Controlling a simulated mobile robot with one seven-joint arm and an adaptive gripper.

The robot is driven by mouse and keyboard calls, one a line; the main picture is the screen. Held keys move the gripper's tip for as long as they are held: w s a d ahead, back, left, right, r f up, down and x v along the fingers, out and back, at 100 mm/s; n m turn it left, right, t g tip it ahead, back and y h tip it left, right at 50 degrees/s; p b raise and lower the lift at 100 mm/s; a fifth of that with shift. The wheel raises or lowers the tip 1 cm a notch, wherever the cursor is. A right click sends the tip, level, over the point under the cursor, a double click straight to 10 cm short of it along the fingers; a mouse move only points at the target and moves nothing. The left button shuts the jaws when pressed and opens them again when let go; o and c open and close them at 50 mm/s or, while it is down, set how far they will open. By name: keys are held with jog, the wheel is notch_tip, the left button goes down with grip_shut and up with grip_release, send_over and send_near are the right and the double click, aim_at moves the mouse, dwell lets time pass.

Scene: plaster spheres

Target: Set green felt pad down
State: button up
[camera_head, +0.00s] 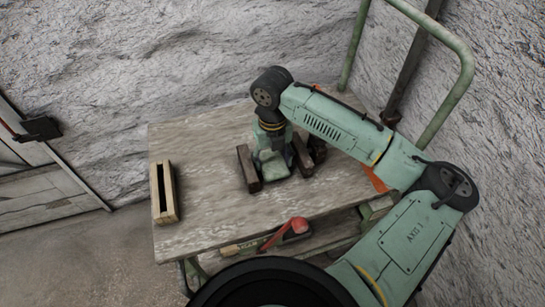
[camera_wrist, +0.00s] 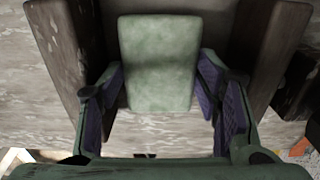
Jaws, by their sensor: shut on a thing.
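The green felt pad (camera_wrist: 158,55) is a pale green block in the middle of the wrist view. My gripper (camera_wrist: 160,88) is shut on it, with one purple-lined finger at each side. In the head view my gripper (camera_head: 272,166) points down over the table, between two dark brown wooden bars, the left one (camera_head: 248,168) and the right one (camera_head: 302,157). The bars also flank the pad in the wrist view, left (camera_wrist: 62,50) and right (camera_wrist: 272,55). I cannot tell whether the pad touches the surface below.
A red-topped object (camera_head: 298,226) lies on a lower level by the front edge. A green metal rail (camera_head: 452,90) rises at the right.

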jog(key=shift+f, duration=0.35)
jog(key=o, duration=1)
jog(key=shift+s+a, duration=0.1)
jog(key=shift+a, duration=0.15)
jog(key=shift+r, duration=0.1)
jog(key=shift+r+p, duration=1.3)
jog(key=shift+r, duration=0.7)
jog(key=shift+d, duration=0.1)
jog(key=shift+d, duration=0.15)
